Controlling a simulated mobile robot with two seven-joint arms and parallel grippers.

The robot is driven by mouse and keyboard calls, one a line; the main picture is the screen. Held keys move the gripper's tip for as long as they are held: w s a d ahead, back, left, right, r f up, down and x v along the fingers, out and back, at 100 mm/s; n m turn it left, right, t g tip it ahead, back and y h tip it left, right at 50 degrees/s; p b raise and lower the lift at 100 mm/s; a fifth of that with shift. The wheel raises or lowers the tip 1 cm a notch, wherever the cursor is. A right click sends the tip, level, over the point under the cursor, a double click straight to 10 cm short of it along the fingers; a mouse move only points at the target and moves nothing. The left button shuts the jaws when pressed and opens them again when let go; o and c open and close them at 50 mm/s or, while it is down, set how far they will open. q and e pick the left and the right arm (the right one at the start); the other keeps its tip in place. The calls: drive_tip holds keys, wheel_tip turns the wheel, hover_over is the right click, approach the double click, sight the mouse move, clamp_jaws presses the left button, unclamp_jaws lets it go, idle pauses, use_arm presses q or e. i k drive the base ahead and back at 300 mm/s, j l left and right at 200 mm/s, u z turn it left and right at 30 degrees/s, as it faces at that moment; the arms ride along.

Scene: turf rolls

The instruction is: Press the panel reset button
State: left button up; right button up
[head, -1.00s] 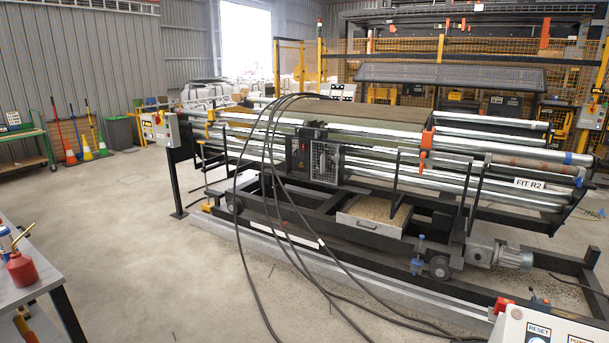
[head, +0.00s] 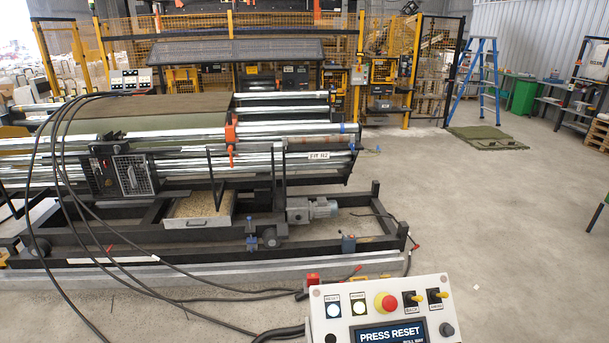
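The screen (head: 390,334) reads "PRESS RESET". Neither of my grippers is in view.
The turf roll machine (head: 180,180) with steel rollers fills the left and centre. Black cables (head: 130,265) run from it across the floor towards the panel. Open concrete floor (head: 500,230) lies to the right. A blue stepladder (head: 483,85) stands at the back right.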

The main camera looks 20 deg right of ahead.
sight(333, 310)
drive_tip(key=z, duration=1.25)
drive_tip(key=k+l+u, duration=0.1)
drive_tip(key=k+l, duration=0.1)
drive_tip(key=k, duration=0.1)
